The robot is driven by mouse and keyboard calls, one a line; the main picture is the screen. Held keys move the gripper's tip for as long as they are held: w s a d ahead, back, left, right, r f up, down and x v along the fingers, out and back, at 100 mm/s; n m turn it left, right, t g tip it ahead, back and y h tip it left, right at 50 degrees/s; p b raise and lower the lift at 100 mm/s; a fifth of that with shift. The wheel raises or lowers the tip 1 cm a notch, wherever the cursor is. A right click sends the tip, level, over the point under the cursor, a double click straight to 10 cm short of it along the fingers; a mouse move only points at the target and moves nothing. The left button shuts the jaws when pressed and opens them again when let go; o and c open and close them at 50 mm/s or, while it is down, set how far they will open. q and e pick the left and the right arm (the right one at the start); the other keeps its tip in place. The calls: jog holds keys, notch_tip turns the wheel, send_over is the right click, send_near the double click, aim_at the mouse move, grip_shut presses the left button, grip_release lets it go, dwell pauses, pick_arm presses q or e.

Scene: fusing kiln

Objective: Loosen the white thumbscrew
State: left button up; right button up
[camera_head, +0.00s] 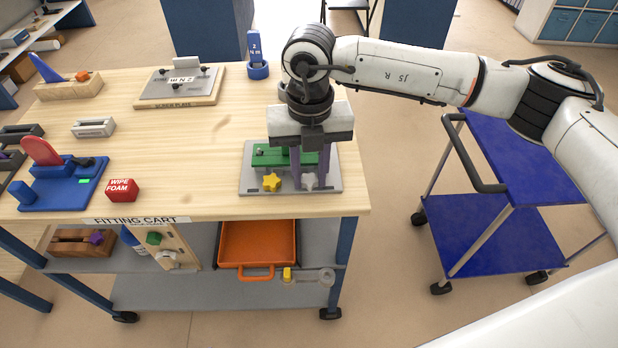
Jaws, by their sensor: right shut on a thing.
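The white thumbscrew (308,182) is a star-shaped knob at the front right of a grey plate (255,187) on the wooden cart top. My right gripper (310,180) points down over it and is shut on it, with a purple finger on each side. A yellow star-shaped thumbscrew (271,182) sits to its left, clear of the fingers. A green block (272,157) lies behind both knobs, partly hidden by the gripper. My left gripper is out of view.
A red foam block (122,190) and a blue fixture (60,195) stand at the left on the cart top (200,160). A screw plate (180,87) and a blue post (257,68) stand at the back. A blue trolley (500,222) stands at the right.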

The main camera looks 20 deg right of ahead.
jog(key=shift+d+f+n+b, duration=0.1)
jog(key=shift+f+n+b, duration=0.1)
jog(key=shift+n+b, duration=0.6)
jog(key=n+b, duration=0.1)
jog(key=n, duration=0.1)
jog(key=shift+n, duration=0.4)
jog(key=shift+r+n+b, duration=0.1)
jog(key=shift+n+b, duration=0.45)
jog(key=shift+n, duration=0.15)
jog(key=shift+n+b, duration=0.4)
jog(key=shift+n, duration=0.3)
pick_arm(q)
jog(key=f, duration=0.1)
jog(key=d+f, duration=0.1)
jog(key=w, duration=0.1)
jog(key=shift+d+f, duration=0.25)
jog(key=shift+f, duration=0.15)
pick_arm(e)
jog(key=shift+r, duration=0.1)
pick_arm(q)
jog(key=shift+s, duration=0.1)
pick_arm(e)
jog(key=shift+d+n, duration=0.1)
jog(key=shift+n, duration=0.3)
jog(key=o, duration=1.1)
jog(key=shift+c, duration=0.2)
